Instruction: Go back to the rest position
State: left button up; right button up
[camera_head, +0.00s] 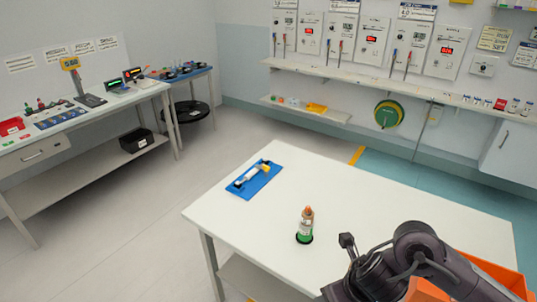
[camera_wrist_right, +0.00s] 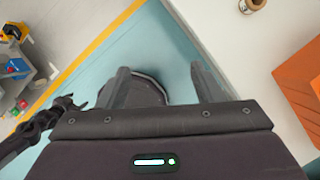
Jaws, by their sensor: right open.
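My right arm shows at the lower right of the head view, over the near right part of the white table (camera_head: 330,190). Its fingertips are hidden in that view. In the right wrist view my right gripper (camera_wrist_right: 160,78) is open and empty, its two fingers apart over the teal floor and part of my own base.
A bottle with a green base and orange top (camera_head: 306,226) stands upright on the table. A blue mat (camera_head: 242,191) with a syringe-like item lies farther back. An orange bin (camera_head: 506,274) is at the right. A workbench (camera_head: 100,108) stands left.

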jog(key=w+a+f+m+y+b, duration=0.1)
jog(key=w+f+m+y+b, duration=0.15)
jog(key=f+m, duration=0.8)
jog(key=w+a+f+m+y+b, duration=0.1)
jog(key=w+a+f+m, duration=0.15)
jog(key=f+m, duration=0.8)
jog(key=s+d+f+m, duration=0.2)
jog(key=f, duration=0.4)
jog(key=s+d+f+m, duration=0.1)
jog(key=d+f+m, duration=0.1)
jog(key=f, duration=0.5)
jog(key=s+d+f+m+h+b, duration=0.1)
jog(key=s+d+f+m+h, duration=0.25)
jog(key=s+f+m, duration=0.65)
pick_arm(q)
notch_tip(320, 180, down, 6)
jog(key=b, duration=0.1)
jog(key=shift+w, duration=0.35)
pick_arm(e)
jog(key=s+d+f+m+g+h, duration=0.1)
jog(key=s+f, duration=0.4)
jog(key=s, duration=0.6)
jog(key=s+d+f+m+g+h, duration=0.1)
jog(key=s+f, duration=0.5)
jog(key=s, duration=0.6)
jog(key=shift+s+d+m+g, duration=0.3)
jog(key=shift+d+m+g, duration=0.15)
jog(key=shift+d, duration=0.55)
